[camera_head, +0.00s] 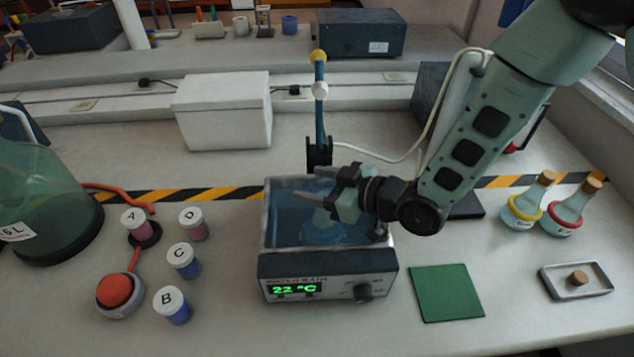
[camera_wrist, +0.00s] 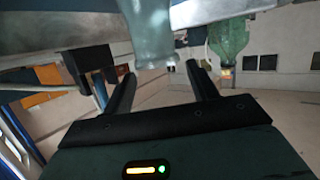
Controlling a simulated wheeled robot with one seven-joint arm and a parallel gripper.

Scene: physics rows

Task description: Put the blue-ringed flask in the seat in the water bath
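The water bath (camera_head: 328,265) stands in the middle of the bench, its display reading 22 °C. A clear flask (camera_head: 321,226) shows dimly inside the bath, under my gripper; its ring colour and whether it sits in the seat cannot be made out. My gripper (camera_head: 335,187) is over the bath, reaching in from the right. In the wrist view my gripper's two fingers (camera_wrist: 163,70) are apart, and a glass neck (camera_wrist: 152,35) shows at their tips, with a gap on the right finger's side. The seat is hidden.
A yellow-ringed flask (camera_head: 522,209) and a red-ringed flask (camera_head: 566,213) stand corked at the right. A metal tray (camera_head: 552,283) holds a loose cork (camera_head: 577,279). A green mat (camera_head: 446,293) lies bare. Lettered vials (camera_head: 183,261) and a large green bottle (camera_head: 45,190) are at the left.

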